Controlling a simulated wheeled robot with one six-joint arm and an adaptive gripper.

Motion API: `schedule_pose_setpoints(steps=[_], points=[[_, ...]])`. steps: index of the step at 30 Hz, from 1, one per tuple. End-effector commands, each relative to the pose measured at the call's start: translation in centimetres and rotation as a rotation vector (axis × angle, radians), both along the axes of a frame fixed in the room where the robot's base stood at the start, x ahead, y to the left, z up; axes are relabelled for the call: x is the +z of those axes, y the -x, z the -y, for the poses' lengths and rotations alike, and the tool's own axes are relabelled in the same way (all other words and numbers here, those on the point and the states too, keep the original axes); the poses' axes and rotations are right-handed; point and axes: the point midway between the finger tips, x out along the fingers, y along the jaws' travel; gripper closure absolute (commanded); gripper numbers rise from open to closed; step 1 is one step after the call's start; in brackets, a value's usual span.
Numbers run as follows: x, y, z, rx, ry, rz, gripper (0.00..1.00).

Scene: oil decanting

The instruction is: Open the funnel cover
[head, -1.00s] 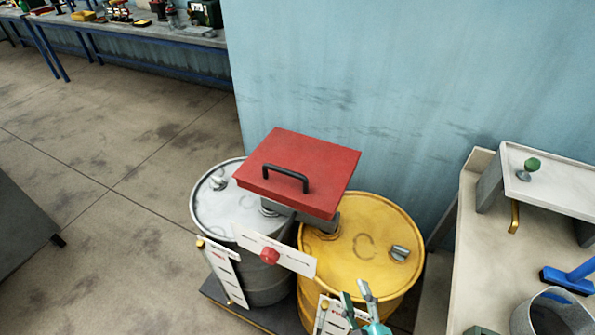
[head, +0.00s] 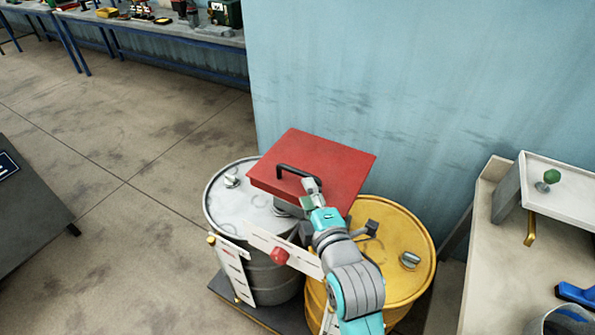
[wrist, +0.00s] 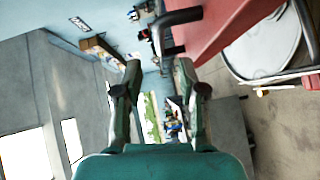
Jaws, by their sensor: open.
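The red funnel cover (head: 335,165) lies flat, closed, over the funnel above the drums. Its black handle (head: 285,167) stands on the near side of the cover. My gripper (head: 309,186) is at the right end of the handle, hiding part of it. In the wrist view my gripper (wrist: 159,70) is open with nothing between its fingers. The handle (wrist: 180,18) and the red cover (wrist: 215,25) are beyond the right finger there. I cannot tell whether a finger touches the handle. The funnel body is mostly hidden under the cover.
A grey drum (head: 225,205) and a yellow drum (head: 405,235) stand on a dark pallet below the cover. A red knob (head: 279,256) is in front. A blue wall (head: 420,80) is behind. A bench (head: 485,240) stands at right. Open floor is at left.

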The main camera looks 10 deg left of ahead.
Motion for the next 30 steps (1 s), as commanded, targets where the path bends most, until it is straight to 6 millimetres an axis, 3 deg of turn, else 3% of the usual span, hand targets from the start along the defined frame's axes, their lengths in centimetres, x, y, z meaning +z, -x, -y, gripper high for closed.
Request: schedule_pose_setpoints(steps=[9,15,28,30], points=[[-0.7,-5.1,-2.4,0.000,-0.002,0.001,0.60],[-1.1,-7.2,-3.4,0.000,-0.001,0.000,0.60],[-1.2,-8.0,-3.8,-0.002,-0.002,0.001,0.60],[-1.2,-8.0,-3.8,-0.002,-0.002,0.001,0.75]])
